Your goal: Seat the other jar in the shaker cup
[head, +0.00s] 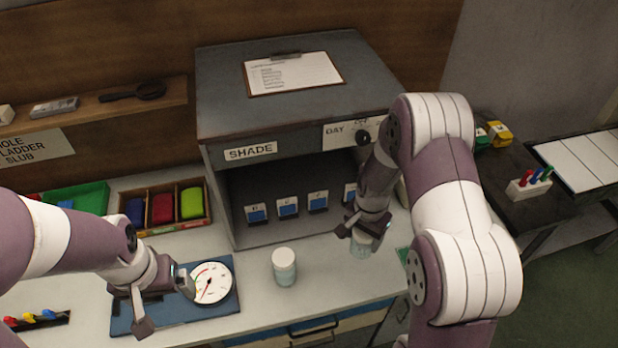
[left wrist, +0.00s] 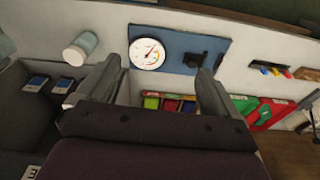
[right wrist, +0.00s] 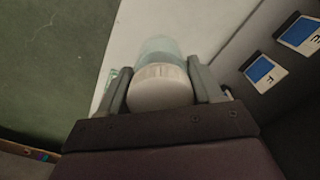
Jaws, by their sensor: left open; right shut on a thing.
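A jar with a white lid and pale glass body (head: 361,247) is between the fingers of my right gripper (head: 362,235), at the front right of the shade box. In the right wrist view the fingers are shut on this jar (right wrist: 160,90). I cannot tell whether its base touches the counter. A second white-lidded jar (head: 285,267) stands upright on the counter, also in the left wrist view (left wrist: 80,48). My left gripper (head: 163,306) is open and empty over the blue board (head: 222,312). I cannot make out the shaker cup with certainty.
A round dial (head: 211,283) and a dark fitting (left wrist: 195,58) are on the blue board. The grey shade box (head: 225,215) holds several blue-and-white cards. A divided tray of coloured blocks (head: 163,209) stands left of it. Counter around the standing jar is clear.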

